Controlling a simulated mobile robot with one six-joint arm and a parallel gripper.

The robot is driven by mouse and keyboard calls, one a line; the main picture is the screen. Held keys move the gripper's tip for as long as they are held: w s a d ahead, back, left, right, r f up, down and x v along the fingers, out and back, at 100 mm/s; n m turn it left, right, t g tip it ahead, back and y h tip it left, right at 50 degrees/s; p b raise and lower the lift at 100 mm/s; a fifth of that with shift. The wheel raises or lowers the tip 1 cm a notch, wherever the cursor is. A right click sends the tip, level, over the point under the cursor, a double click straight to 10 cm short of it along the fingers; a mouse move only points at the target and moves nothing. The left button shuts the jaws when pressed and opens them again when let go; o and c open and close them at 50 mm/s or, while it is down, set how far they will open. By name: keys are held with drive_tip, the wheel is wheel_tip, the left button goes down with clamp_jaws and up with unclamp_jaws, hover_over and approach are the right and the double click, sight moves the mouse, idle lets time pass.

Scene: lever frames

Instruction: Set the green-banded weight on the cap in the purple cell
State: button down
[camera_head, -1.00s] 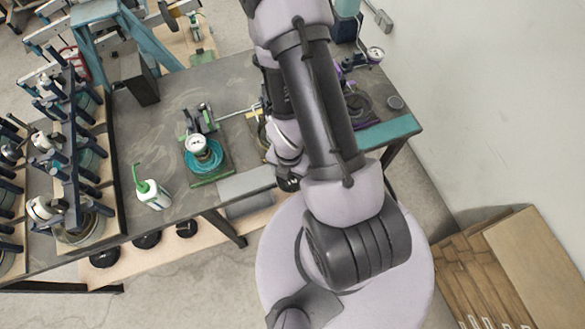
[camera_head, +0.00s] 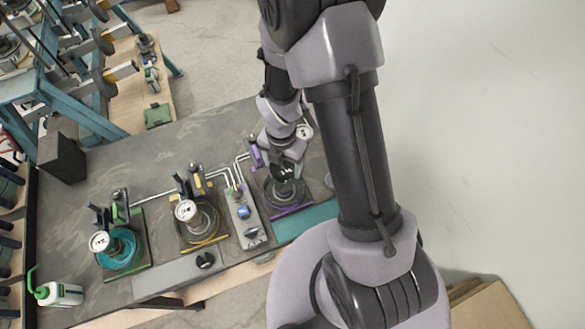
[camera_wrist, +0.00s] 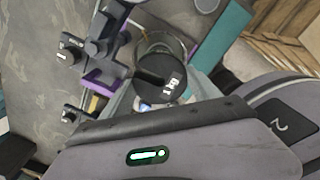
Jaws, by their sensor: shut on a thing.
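My gripper (camera_wrist: 162,100) is shut on a dark round weight (camera_wrist: 158,75) with a slot and a "1 kg" mark on top, in the wrist view. Its coloured band is not clearly visible from above. In the head view my gripper (camera_head: 285,172) and the dark weight are over the purple cell (camera_head: 292,211), whose plate has a purple edge. A purple clamp (camera_head: 256,153) stands at its left; purple also shows beside the weight in the wrist view (camera_wrist: 98,82). The cap is hidden under the weight and gripper, so I cannot tell whether they touch.
A yellow-edged cell (camera_head: 215,241) and a green-edged cell (camera_head: 139,264) with dial gauges stand to the left. A valve block (camera_head: 241,212) with pipes is beside the purple cell.

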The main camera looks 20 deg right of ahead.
drive_tip(key=shift+a+f+b, duration=0.15)
drive_tip(key=shift+f+b, duration=3.15)
drive_tip(key=shift+f, duration=0.65)
drive_tip(key=shift+f, duration=0.15)
drive_tip(key=shift+c, duration=0.4)
unclamp_jaws()
drive_tip(key=shift+s, duration=0.1)
wheel_tip(320, 180, up, 18)
drive_tip(key=p, duration=0.3)
drive_tip(key=shift+f, duration=0.25)
